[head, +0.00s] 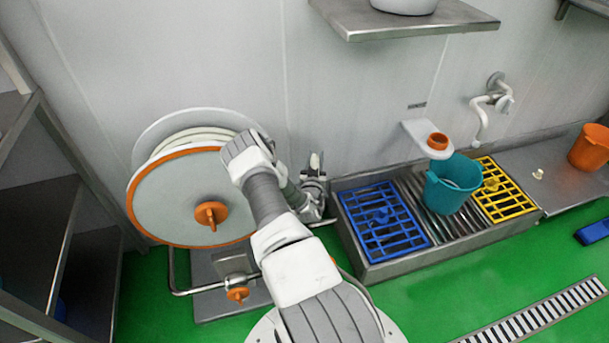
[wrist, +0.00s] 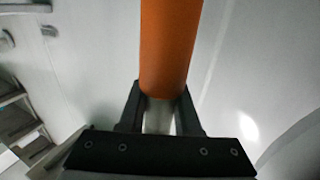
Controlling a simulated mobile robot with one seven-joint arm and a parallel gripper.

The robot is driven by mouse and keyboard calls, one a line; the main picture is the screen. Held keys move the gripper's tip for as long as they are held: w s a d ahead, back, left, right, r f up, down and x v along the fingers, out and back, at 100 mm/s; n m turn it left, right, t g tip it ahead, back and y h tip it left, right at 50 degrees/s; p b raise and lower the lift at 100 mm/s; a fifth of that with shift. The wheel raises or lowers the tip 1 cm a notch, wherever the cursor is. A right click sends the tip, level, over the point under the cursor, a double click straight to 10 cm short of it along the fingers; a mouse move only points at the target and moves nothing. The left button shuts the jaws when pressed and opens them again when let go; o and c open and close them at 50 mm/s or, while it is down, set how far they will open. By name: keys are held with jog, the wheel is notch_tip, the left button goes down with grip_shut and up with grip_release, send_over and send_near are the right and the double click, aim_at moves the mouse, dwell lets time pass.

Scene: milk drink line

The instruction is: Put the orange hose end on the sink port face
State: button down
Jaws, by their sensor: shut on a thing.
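My gripper (wrist: 160,100) is shut on the orange hose end (wrist: 170,45), an orange cylinder that rises from between the two dark fingers in the wrist view. In the head view my arm bends over in front of the hose reel, and the hand is near the wall left of the sink; the hose end cannot be made out there. A white wall bracket with an orange ring (head: 437,141), which looks like the sink port, stands out above the sink (head: 375,268). My gripper is well to the left of it, apart from it.
A hose reel (head: 165,205) with an orange rim stands at left. A teal bucket (head: 450,187) sits on the sink between blue (head: 385,222) and yellow (head: 505,190) grates, just below the ringed bracket. A white tap (head: 490,98) is right of it. A steel shelf (head: 405,24) hangs above.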

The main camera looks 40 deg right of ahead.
jog(key=w+a+f+b, duration=0.1)
jog(key=w+f+b, duration=0.2)
jog(key=f, duration=0.3)
jog(key=shift+w+a, duration=0.2)
jog(key=shift+a, duration=0.15)
jog(key=shift+f, duration=0.1)
jog(key=shift+f, duration=0.15)
jog(key=c, duration=0.6)
grip_release()
